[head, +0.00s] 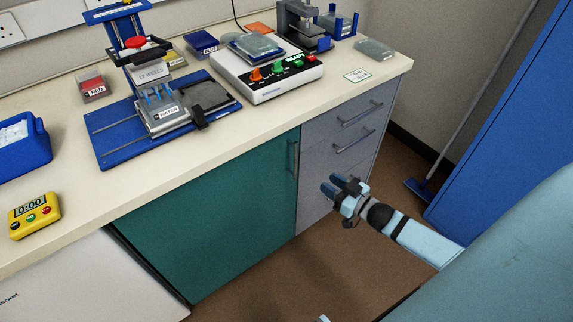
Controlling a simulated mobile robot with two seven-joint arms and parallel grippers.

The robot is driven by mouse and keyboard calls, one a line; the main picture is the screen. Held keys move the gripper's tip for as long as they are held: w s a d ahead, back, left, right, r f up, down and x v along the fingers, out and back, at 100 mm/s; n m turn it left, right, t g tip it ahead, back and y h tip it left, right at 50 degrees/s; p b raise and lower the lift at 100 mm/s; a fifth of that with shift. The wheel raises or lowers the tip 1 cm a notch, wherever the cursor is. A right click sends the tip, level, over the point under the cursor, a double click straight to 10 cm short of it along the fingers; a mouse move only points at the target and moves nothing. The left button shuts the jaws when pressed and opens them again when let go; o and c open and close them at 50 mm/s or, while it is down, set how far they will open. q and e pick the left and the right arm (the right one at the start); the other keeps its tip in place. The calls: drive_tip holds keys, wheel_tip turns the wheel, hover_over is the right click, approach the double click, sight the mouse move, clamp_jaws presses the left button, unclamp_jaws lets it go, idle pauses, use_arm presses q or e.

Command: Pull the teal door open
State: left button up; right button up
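The teal door (215,222) is the front of the cabinet under the bench and looks closed. Its upright metal bar handle (293,160) is near the door's right edge. My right gripper (329,184) is to the right of the handle and a little lower in the picture, in front of the grey drawers. Its two fingers point up and left with a gap between them, and nothing is held. It looks apart from the handle. My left gripper is not in view.
Grey drawers (345,142) with bar handles are right of the door. A white appliance (80,285) stands left of it. The benchtop (190,155) carries lab equipment and a yellow timer (35,215). The brown floor (320,265) before the door looks clear. A blue panel (500,130) stands at right.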

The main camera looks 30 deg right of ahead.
drive_tip(key=x, duration=1.3)
drive_tip(key=shift+w+b, duration=0.35)
drive_tip(key=shift+b, duration=0.05)
drive_tip(key=shift+r, duration=0.1)
clamp_jaws()
